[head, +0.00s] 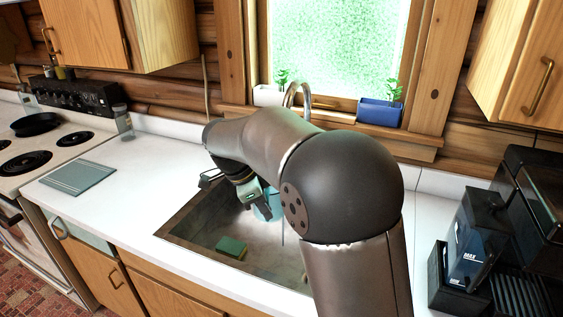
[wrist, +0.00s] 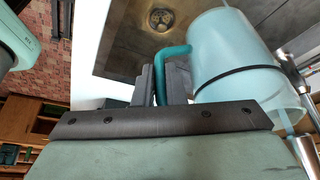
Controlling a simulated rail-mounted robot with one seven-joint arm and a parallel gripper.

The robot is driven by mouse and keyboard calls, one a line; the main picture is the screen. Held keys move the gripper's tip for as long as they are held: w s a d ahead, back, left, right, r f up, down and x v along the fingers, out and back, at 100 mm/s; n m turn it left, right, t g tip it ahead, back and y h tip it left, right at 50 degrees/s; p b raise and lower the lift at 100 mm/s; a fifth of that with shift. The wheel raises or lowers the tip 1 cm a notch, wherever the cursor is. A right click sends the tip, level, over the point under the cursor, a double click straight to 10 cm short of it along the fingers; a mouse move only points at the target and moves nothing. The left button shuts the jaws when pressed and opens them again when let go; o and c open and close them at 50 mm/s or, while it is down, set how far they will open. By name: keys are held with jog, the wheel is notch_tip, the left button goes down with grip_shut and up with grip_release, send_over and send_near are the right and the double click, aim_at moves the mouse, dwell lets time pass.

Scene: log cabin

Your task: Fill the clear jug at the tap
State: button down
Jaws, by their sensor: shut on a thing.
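The jug (wrist: 232,60) is a pale blue, see-through vessel with a dark band and a teal handle (wrist: 176,72), at the right of the wrist view. My gripper (wrist: 160,85) is shut on the handle. In the head view the jug (head: 269,207) is a small blue patch in the sink, mostly hidden behind my arm, with my gripper (head: 256,203) at its left. The tap (head: 297,92) rises behind my arm; its lower part is hidden. A thin pale vertical line (head: 283,232) shows beside my arm; I cannot tell whether it is water. The jug's fill level is unclear.
The sink (head: 197,214) holds a green and yellow sponge (head: 231,247); its drain (wrist: 161,19) shows in the wrist view. Planters stand on the sill, one blue (head: 380,112). A black appliance with a tank (head: 472,240) stands at right. The left counter (head: 145,165) is mostly free.

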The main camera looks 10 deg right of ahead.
jog(key=shift+s+a+r+p, duration=0.15)
jog(key=shift+s+a+r, duration=0.25)
jog(key=shift+s+r, duration=0.35)
jog(key=shift+s+a+r+p, duration=0.15)
jog(key=shift+s+a+r, duration=0.3)
jog(key=shift+r, duration=0.35)
